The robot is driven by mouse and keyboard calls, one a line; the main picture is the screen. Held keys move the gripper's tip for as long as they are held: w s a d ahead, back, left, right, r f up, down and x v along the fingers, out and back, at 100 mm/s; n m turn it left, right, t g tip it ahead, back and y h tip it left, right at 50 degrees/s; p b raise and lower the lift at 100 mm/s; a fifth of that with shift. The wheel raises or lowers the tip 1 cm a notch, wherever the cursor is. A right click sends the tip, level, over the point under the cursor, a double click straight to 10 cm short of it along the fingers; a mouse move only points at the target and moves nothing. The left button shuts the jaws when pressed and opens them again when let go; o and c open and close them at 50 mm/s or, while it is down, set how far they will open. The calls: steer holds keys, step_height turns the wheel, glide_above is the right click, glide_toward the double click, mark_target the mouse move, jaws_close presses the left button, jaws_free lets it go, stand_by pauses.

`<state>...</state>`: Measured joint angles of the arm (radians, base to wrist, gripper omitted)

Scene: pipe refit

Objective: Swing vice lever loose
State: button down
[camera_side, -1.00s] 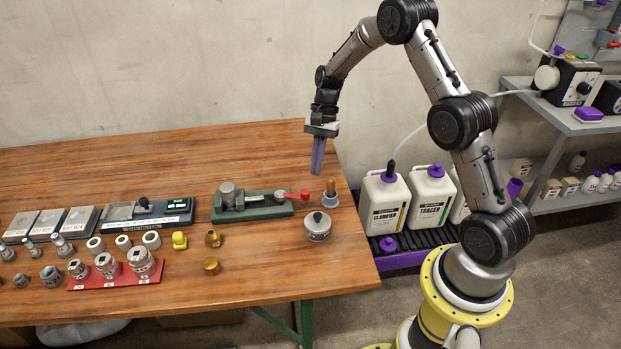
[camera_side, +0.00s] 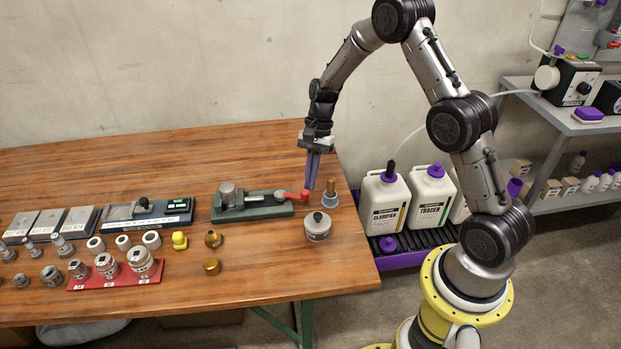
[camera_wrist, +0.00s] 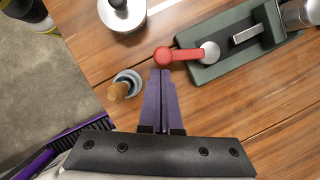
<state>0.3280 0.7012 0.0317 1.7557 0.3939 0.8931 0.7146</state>
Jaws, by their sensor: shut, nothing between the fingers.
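The green vice (camera_side: 250,205) lies on the wooden bench with a grey cylindrical part (camera_side: 228,193) at its left end. Its red lever (camera_side: 292,195) sticks out at the right end; in the wrist view the red lever (camera_wrist: 175,55) runs from a silver pivot to a round red knob. My gripper (camera_side: 310,187) has its purple fingers pointing down at the lever's knob end. In the wrist view the gripper tips (camera_wrist: 160,72) are together, right beside the knob. Nothing shows between them. I cannot tell whether they touch the knob.
A wooden-handled tool in a grey holder (camera_side: 329,196) stands close right of the fingers. A lidded metal pot (camera_side: 317,226) stands in front. Brass and yellow fittings (camera_side: 211,266) lie left of it. The bench's right edge is near, with white jugs (camera_side: 384,205) beyond.

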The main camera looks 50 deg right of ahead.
mark_target(305, 198)
steer(key=shift+s+a+m, duration=0.3)
steer(key=shift+s+m, duration=0.05)
steer(key=shift+m, duration=0.25)
steer(key=shift+s+a+m+t, duration=0.5)
steer(key=shift+a+m+t, duration=0.15)
steer(key=shift+m, duration=0.55)
steer(key=a+m, duration=0.1)
steer(key=m+t, duration=0.1)
steer(key=shift+s+a+m, duration=0.3)
steer(key=shift+s+a, duration=0.05)
steer(key=shift+a, duration=0.05)
steer(key=a+m, duration=0.1)
steer(key=a+m+t, duration=0.1)
steer(key=m, duration=0.1)
steer(key=shift+s+a+m+h, duration=0.2)
steer(key=shift+a+m+h, duration=0.05)
steer(key=shift+m+h, duration=0.05)
steer(key=shift+w+a+m+t, duration=0.15)
steer(key=shift+a+m+t, duration=0.2)
steer(key=shift+a+m, duration=0.6)
steer(key=shift+m+h, duration=0.3)
steer(key=shift+m, duration=0.05)
steer(key=shift+w+a, duration=0.2)
steer(key=shift+a, duration=0.15)
